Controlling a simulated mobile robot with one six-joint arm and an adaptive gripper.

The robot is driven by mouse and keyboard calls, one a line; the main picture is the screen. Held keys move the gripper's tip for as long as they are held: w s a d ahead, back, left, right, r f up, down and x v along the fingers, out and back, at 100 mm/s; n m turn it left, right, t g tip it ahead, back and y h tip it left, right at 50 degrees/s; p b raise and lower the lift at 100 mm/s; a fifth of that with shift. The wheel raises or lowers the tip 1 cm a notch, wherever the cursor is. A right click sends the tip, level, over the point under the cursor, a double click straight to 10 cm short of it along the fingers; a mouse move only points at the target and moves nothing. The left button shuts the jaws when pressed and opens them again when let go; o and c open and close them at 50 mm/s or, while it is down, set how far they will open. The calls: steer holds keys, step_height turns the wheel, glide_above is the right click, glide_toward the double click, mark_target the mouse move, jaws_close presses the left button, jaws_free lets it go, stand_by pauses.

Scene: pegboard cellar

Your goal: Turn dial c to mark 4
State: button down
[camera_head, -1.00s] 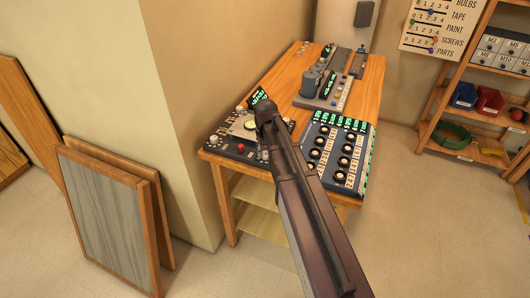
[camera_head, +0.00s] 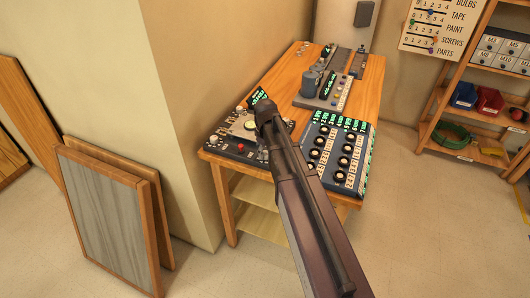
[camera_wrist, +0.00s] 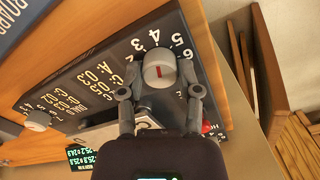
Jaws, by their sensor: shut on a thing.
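In the wrist view a round pale grey dial (camera_wrist: 160,70) with a short red line sits on a dark panel (camera_wrist: 82,72). Numbers 3, 4, 5 and 6 are printed around its upper side. The red line runs nearly straight up the picture, roughly toward the 4. My gripper (camera_wrist: 160,92) has one finger at each side of this dial and is shut on it. The dial's letter cannot be made out. A second pale knob (camera_wrist: 38,120) is at the left. In the head view my arm hides the gripper and the dial, over the dark control panel (camera_head: 238,148).
A wooden table (camera_head: 352,92) carries the panels. A blue-grey panel with several black knobs (camera_head: 340,160) stands right of my arm. A grey device (camera_head: 325,92) is farther back. A wall corner (camera_head: 190,100) is close on the left, with framed boards (camera_head: 110,215) leaning there.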

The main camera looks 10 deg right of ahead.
steer(key=shift+w, duration=0.2)
steer(key=shift+c, duration=1.6)
jaws_free()
steer(key=shift+s, duration=0.15)
steer(key=shift+r, duration=0.1)
